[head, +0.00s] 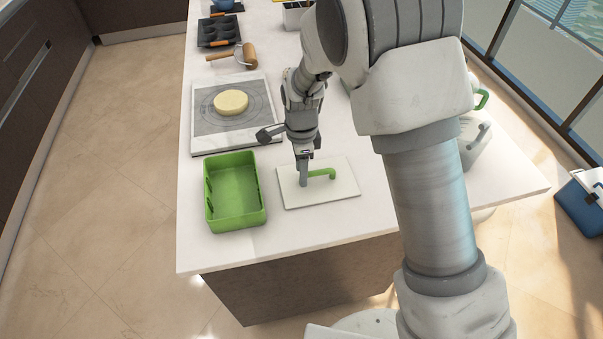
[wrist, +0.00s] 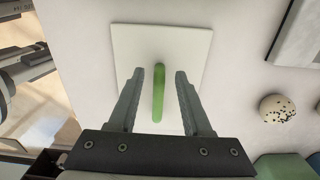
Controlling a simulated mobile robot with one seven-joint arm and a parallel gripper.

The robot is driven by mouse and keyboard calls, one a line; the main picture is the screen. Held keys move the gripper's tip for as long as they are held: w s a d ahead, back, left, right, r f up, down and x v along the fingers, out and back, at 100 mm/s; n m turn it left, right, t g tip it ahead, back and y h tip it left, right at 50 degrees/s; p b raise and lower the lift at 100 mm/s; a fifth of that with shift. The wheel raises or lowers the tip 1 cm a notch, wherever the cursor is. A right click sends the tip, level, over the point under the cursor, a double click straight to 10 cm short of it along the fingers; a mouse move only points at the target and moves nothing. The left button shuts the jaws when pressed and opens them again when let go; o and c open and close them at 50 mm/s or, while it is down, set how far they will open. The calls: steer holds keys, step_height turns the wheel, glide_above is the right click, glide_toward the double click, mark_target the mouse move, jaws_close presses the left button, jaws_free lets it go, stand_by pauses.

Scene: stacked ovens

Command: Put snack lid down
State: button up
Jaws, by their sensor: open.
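The snack lid (head: 338,192) is a flat white rectangle with a green bar handle (head: 322,174). It lies flat on the white counter, just right of the open green box (head: 236,215). My gripper (head: 304,178) is over the lid at the handle's left end in the head view. In the wrist view the lid (wrist: 194,44) shows behind my fingers, and my gripper (wrist: 159,80) is open with the green handle (wrist: 159,90) between its fingers. There are gaps on both sides of the handle, and neither finger appears to touch it.
A grey mat on a board (head: 208,124) with a round yellow dough piece (head: 231,102) lies behind the box. A rolling pin (head: 236,58) and a dark muffin tray (head: 218,30) are farther back. A speckled ball (wrist: 277,108) shows in the wrist view. The counter's front left corner is bare.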

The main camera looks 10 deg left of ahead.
step_height(320, 180, up, 10)
steer(key=shift+r, duration=0.15)
steer(key=shift+r, duration=0.1)
steer(key=s+d+r+n+t+y, duration=0.1)
steer(key=s+d+r+n, duration=0.2)
steer(key=d+r, duration=0.4)
steer(key=s+d+r+n+t, duration=0.1)
steer(key=s+d+r+n, duration=0.15)
steer(key=d+r, duration=0.45)
steer(key=s+d+r+n+t, duration=0.2)
steer(key=s+d+n, duration=0.5)
steer(key=s+d, duration=0.4)
steer(key=shift+s+d+n+t+h, duration=0.25)
steer(key=shift+s+n+t+h, duration=0.15)
steer(key=shift+s+t, duration=0.6)
